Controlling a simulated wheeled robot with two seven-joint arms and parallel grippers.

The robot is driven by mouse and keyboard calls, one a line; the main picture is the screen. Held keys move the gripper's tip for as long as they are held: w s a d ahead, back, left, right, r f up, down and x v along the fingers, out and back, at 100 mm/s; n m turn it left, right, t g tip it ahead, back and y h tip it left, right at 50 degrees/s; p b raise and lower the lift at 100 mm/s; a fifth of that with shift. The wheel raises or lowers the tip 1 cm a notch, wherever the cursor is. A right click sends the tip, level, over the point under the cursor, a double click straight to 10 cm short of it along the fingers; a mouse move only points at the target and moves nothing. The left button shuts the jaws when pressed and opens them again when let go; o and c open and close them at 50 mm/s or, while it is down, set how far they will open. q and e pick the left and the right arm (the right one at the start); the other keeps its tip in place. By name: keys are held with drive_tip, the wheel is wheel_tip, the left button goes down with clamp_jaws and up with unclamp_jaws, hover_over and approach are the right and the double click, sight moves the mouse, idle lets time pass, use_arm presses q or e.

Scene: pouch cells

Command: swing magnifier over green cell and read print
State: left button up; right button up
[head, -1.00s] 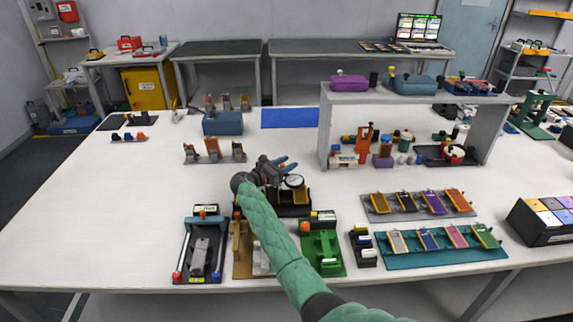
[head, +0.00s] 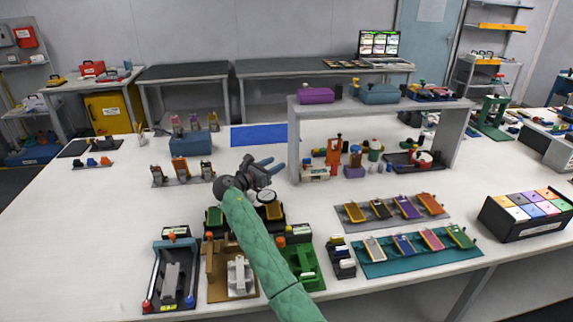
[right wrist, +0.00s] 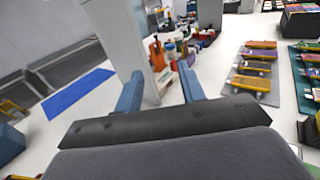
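A dark stand (head: 280,222) sits behind the front fixtures in the head view, partly hidden by my right arm. A round pale disc with a dark rim, perhaps the magnifier (head: 268,197), is above its right part. A green piece, perhaps the green cell (head: 215,216), shows at the stand's left side. Another green cell (head: 460,236) lies at the right end of the teal tray. My right gripper (head: 272,165) is above and beyond the stand; its blue fingers are apart and empty, also in the right wrist view (right wrist: 158,90). My left gripper is out of view. No print is legible.
Black, brown and green fixtures (head: 303,270) line the front edge. A grey shelf (head: 292,140) stands behind, right of my gripper. A grey tray (head: 350,214) and the teal tray (head: 375,268) are at right. A blue mat (head: 258,135) lies farther back.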

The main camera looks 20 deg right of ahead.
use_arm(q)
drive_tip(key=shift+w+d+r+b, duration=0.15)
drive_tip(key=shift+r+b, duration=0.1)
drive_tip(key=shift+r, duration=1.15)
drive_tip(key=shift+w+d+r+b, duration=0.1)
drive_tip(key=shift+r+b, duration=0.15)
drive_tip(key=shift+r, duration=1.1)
use_arm(e)
drive_tip(key=s+d+r, duration=0.3)
drive_tip(key=shift+s+d, duration=0.3)
drive_tip(key=shift+s, duration=0.1)
drive_tip(key=shift+r, duration=0.1)
